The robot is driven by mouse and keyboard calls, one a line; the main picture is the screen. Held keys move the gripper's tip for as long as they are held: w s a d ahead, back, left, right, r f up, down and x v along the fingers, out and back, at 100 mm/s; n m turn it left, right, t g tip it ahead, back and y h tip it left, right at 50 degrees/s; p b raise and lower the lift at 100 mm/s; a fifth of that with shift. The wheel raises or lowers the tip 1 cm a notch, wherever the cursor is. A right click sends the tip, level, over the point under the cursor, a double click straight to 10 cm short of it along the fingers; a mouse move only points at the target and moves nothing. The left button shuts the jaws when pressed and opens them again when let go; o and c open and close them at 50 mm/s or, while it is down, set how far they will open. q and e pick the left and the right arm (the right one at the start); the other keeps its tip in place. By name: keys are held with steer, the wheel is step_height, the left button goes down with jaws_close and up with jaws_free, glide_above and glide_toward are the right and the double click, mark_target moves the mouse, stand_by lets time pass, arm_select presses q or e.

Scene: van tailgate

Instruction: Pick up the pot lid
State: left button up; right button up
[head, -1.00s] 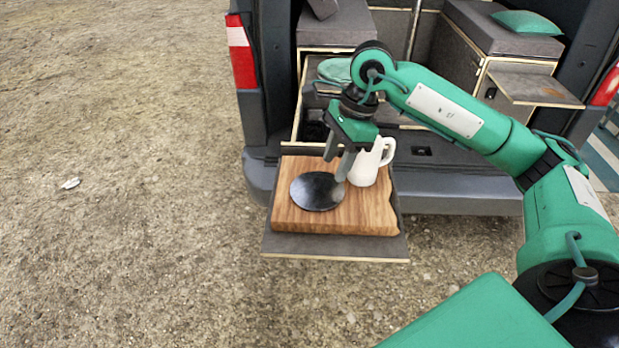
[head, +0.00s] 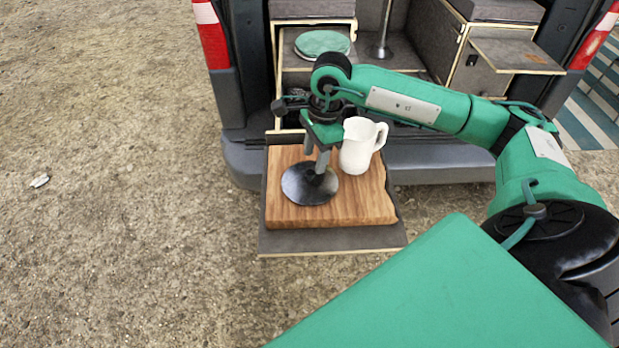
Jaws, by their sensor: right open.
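The pot lid is a dark, round, shiny disc (head: 308,189) lying on a wooden board (head: 350,207) on the pulled-out drawer at the back of the van. My right gripper (head: 316,164) points down over the far part of the lid, its two grey fingers apart with nothing held. The fingertips overlap the lid in the picture, and I cannot tell whether they touch it. The lid's knob, if there is one, is hidden by the fingers. My left gripper is not in view.
A white jug (head: 358,147) stands on the board just right of my right gripper. A round green item (head: 322,43) lies inside the van behind.

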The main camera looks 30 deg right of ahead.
mark_target(310, 172)
steer(key=shift+w+a+f+p, duration=0.1)
steer(key=shift+f+p, duration=0.45)
steer(key=shift+p, duration=0.15)
steer(key=f, duration=0.1)
steer(key=f+p, duration=0.1)
steer(key=f, duration=0.1)
steer(key=shift+w+a+f+p, duration=0.2)
steer(key=shift+w+p, duration=0.1)
steer(key=shift+s+f, duration=0.1)
steer(key=shift+f, duration=0.2)
steer(key=c, duration=0.9)
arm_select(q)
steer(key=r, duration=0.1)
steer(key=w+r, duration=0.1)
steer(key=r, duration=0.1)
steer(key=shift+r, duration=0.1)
arm_select(e)
jaws_close()
steer(key=shift+r, duration=0.1)
